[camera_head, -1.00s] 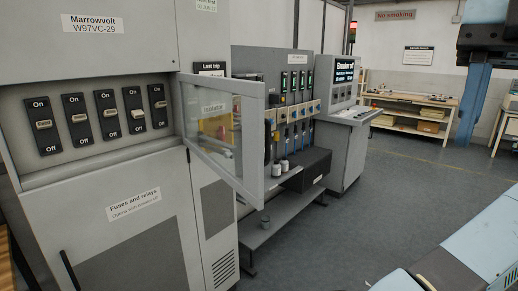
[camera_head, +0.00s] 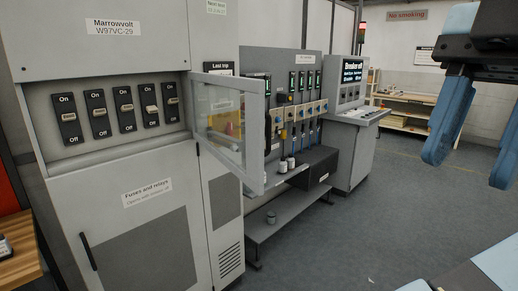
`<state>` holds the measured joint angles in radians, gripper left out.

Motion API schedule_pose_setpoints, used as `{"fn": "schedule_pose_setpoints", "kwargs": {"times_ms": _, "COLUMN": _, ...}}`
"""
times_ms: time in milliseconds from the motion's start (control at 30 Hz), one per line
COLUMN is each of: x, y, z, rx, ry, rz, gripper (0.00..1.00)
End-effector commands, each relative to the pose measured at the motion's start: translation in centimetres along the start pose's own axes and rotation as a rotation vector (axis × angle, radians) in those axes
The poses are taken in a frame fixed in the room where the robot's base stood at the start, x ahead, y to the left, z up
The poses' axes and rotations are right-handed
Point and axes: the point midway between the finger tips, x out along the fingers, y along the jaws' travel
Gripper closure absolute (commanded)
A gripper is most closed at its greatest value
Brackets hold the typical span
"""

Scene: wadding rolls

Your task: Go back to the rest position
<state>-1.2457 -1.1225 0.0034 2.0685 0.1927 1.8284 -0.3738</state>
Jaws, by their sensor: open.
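My gripper (camera_head: 467,172) is at the upper right, its two blue fingers pointing down and spread apart. It is open, with nothing between the fingers. It hangs in front of the back wall and the floor, well to the right of the grey switch cabinet (camera_head: 100,60) and apart from it. The cabinet carries a row of black On/Off switches (camera_head: 125,108). A framed clear door (camera_head: 226,115) stands swung open at the cabinet's right side.
Beyond the door is a grey panel with gauges (camera_head: 295,85) above a low shelf (camera_head: 290,215). A control desk (camera_head: 350,118) stands behind it. A wooden bench (camera_head: 15,250) is at the left edge. The grey floor (camera_head: 370,220) is open in the middle and right.

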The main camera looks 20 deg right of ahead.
Motion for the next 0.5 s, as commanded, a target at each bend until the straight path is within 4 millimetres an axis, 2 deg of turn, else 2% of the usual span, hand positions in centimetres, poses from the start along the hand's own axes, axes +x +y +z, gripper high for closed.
{"fn": "schedule_pose_setpoints", "kwargs": {"times_ms": 167, "x": 2.0, "y": 1.8, "z": -2.3, "rx": 0.148, "ry": 0.004, "rz": 0.057, "gripper": 0.6}}
{"fn": "schedule_pose_setpoints", "kwargs": {"times_ms": 300, "x": 4.0, "y": 4.2, "z": -4.1, "rx": 0.296, "ry": 0.011, "rz": 0.12, "gripper": 0.6}}
{"fn": "schedule_pose_setpoints", "kwargs": {"times_ms": 500, "x": 6.7, "y": 8.3, "z": -5.5, "rx": 0.503, "ry": 0.023, "rz": 0.211, "gripper": 0.6}}
